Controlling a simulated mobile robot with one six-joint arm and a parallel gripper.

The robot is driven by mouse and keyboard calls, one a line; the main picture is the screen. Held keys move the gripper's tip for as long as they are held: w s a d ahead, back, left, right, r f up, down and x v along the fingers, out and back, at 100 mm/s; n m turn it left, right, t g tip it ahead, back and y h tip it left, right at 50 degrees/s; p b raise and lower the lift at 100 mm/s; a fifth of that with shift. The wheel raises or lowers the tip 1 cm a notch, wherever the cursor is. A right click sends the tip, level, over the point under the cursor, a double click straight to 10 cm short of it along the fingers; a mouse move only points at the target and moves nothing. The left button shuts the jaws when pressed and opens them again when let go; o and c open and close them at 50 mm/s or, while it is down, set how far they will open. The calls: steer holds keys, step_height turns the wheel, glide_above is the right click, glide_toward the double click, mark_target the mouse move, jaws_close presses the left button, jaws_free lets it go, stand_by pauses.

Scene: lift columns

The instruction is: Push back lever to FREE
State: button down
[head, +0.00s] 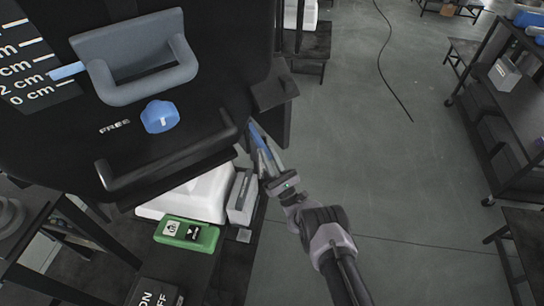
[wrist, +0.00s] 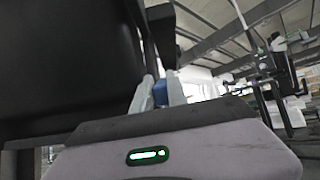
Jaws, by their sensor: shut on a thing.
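My gripper (head: 264,152) is at the right side of the black column head, its fingers pointing up and left. It is shut on a blue lever (head: 257,134) that sticks out beside the column's right edge. In the wrist view the blue lever (wrist: 160,94) shows between my two fingertips (wrist: 160,92); most of it is hidden by the fingers. The white FREE label (head: 114,127) is on the column's dark face, with a round blue knob (head: 160,117) bearing a white mark just right of it.
A grey handle (head: 138,88) and a black bar handle (head: 170,160) stand out from the face. A scale with a light blue pointer (head: 68,70) is at left. Below are a green control box (head: 187,234) and a white housing (head: 185,195). Open floor (head: 380,150) lies right.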

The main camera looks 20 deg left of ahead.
steer(key=c, duration=1.3)
jaws_free()
steer(key=shift+a+f, duration=0.1)
steer(key=p+v, duration=0.1)
steer(key=v, duration=1.1)
